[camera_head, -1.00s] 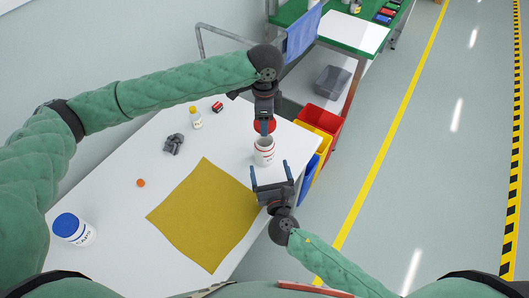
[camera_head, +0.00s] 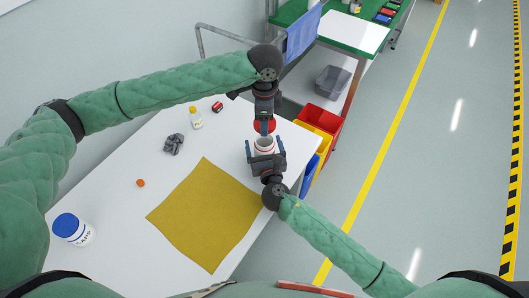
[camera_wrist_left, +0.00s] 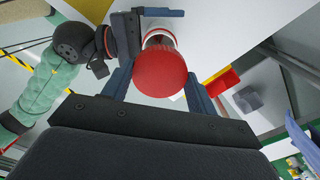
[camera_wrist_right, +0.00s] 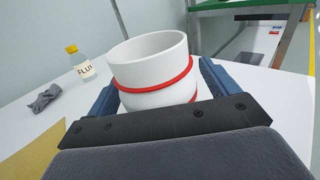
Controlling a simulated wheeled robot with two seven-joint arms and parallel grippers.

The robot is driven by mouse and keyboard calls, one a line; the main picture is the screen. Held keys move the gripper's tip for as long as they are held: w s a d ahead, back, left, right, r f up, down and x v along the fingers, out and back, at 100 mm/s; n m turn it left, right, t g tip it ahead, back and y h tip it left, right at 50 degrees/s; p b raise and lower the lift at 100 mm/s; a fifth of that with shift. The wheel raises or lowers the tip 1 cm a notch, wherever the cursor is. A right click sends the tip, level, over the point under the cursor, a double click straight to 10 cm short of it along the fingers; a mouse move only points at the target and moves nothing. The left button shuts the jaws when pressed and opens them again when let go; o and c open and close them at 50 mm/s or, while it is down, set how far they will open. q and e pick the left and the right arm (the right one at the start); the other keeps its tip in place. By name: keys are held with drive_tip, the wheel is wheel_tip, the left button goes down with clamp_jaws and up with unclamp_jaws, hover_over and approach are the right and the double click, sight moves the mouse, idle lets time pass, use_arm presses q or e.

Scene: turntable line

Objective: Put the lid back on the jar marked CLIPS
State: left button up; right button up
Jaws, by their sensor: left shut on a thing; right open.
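A white open jar (camera_head: 264,144) with a red ring stands upright on the white table near its right edge; it also shows in the right wrist view (camera_wrist_right: 150,70). Its marking cannot be read from here. My left gripper (camera_head: 264,120) is shut on a red lid (camera_wrist_left: 160,72) and holds it close to the jar, apart from its open mouth. My right gripper (camera_head: 266,152) is open, with its fingers on either side of the jar, not closed on it. A second jar (camera_head: 73,229) with a blue lid stands at the table's near left; its label is hard to read.
Red, yellow and blue bins (camera_head: 327,121) stand beyond the right edge.

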sight(264, 150)
drive_tip(key=c, duration=1.5)
use_arm(q)
drive_tip(key=shift+f, duration=2.5)
drive_tip(key=shift+f, duration=0.85)
drive_tip(key=shift+f, duration=0.6)
